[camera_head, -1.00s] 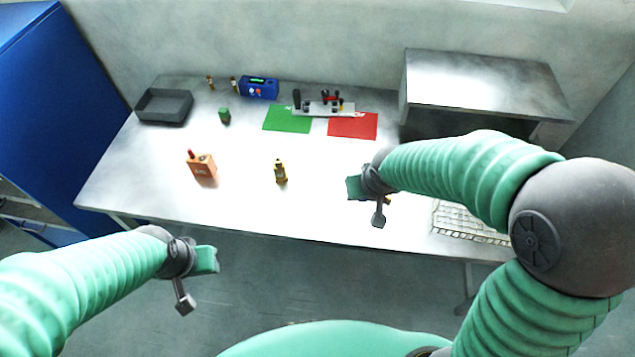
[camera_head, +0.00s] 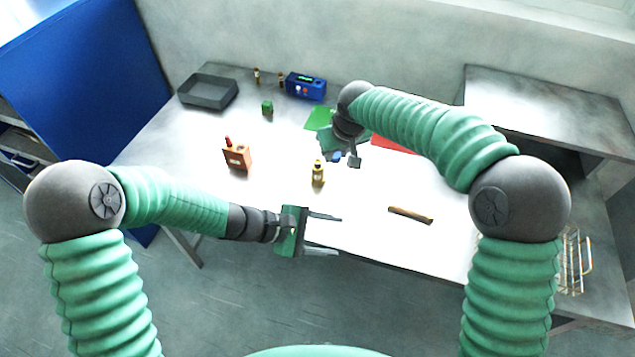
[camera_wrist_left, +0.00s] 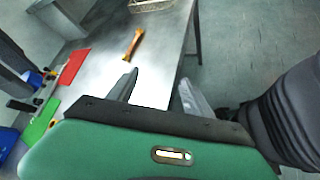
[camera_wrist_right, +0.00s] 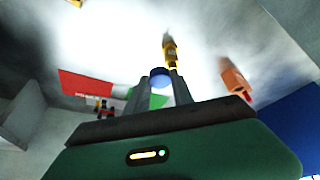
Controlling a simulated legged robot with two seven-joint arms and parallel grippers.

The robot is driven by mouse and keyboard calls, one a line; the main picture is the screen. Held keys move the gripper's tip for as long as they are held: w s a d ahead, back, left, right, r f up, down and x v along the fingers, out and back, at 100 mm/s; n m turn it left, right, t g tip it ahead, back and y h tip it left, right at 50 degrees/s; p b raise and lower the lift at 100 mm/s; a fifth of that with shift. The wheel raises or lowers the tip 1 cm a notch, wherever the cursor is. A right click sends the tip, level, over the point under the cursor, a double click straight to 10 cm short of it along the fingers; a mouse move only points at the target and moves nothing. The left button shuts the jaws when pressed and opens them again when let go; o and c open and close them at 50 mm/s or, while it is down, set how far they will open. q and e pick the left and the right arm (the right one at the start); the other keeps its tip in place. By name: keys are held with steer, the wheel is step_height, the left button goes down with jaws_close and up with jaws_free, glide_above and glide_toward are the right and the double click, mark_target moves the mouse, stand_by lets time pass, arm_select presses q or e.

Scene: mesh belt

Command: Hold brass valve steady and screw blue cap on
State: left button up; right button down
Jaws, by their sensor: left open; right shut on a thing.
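The brass valve (camera_head: 318,173) stands upright on the table in the middle of the head view; it also shows beyond the fingertips in the right wrist view (camera_wrist_right: 170,48). My right gripper (camera_head: 346,158) is shut on the blue cap (camera_head: 337,157), just right of and behind the valve in the head view. The cap sits between the fingertips in the right wrist view (camera_wrist_right: 160,80). Cap and valve look apart. My left gripper (camera_head: 338,234) is open and empty at the table's front edge, in front of the valve.
An orange box (camera_head: 237,158) stands left of the valve. A brown-handled tool (camera_head: 410,214) lies at the front right. Green (camera_head: 317,118) and red (camera_head: 394,144) mats, a blue meter (camera_head: 306,86), a green block (camera_head: 267,107) and a dark tray (camera_head: 208,92) are farther back.

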arm_select(q)
steer(key=w+d+n+t+h+b, duration=0.1)
steer(key=w+n+t+h, duration=0.1)
steer(key=w+n+t, duration=0.3)
steer(key=r+n+t+y+b, duration=0.25)
steer(key=n+t, duration=0.45)
steer(key=n, duration=0.4)
glide_above(318, 172)
steer(key=v, duration=0.3)
steer(key=f, duration=0.1)
arm_select(e)
steer(key=shift+y, duration=0.3)
steer(key=w+a, duration=0.2)
steer(key=w, duration=0.1)
steer(key=w+a, duration=0.2)
steer(key=shift+w+f, duration=0.15)
steer(key=shift+f, duration=0.15)
steer(key=shift+d, duration=0.15)
arm_select(q)
steer(key=shift+w+a+t+y, duration=0.25)
steer(key=shift+w+t, duration=0.05)
steer(key=shift+w, duration=0.1)
arm_select(e)
steer(key=shift+r, duration=0.15)
